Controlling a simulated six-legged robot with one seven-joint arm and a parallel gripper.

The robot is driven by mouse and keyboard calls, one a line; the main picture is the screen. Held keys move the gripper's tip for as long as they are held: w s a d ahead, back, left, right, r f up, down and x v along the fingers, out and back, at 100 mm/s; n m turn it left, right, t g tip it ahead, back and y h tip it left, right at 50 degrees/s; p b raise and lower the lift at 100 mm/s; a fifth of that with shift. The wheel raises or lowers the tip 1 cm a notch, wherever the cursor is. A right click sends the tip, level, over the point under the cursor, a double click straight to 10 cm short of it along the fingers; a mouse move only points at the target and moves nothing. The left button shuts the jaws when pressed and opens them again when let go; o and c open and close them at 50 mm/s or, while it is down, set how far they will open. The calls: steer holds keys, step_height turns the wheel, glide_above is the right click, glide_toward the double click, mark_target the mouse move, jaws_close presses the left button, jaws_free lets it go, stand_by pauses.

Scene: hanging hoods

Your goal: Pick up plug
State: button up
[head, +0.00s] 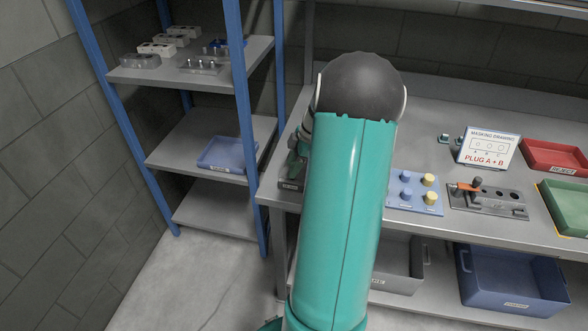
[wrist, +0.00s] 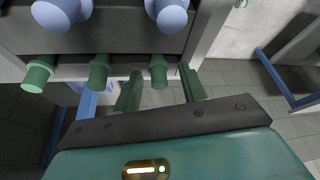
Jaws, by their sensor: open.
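Two pale blue plugs show large at the top of the wrist view, the left one (wrist: 62,12) and the right one (wrist: 168,14). Below them is a row of green plug-like cylinders, left (wrist: 38,74), middle (wrist: 98,72) and right (wrist: 158,70). My gripper (wrist: 160,78) is open, with its two green fingers apart. The right green cylinder appears between the fingertips in the picture; I cannot tell its depth or any contact. In the head view, blue plugs (head: 406,176) and yellow plugs (head: 430,180) stand on a board (head: 400,203). My arm hides part of the bench.
A metal fixture (head: 490,201) with an orange lever, a masking drawing sign (head: 488,147), a red tray (head: 550,157) and a green tray (head: 568,205) are on the bench. A blue-posted rack (head: 243,100) stands left. Bins, including a blue one (head: 510,280), sit underneath.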

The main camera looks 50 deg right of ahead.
jaws_close()
steer(key=shift+r, duration=0.1)
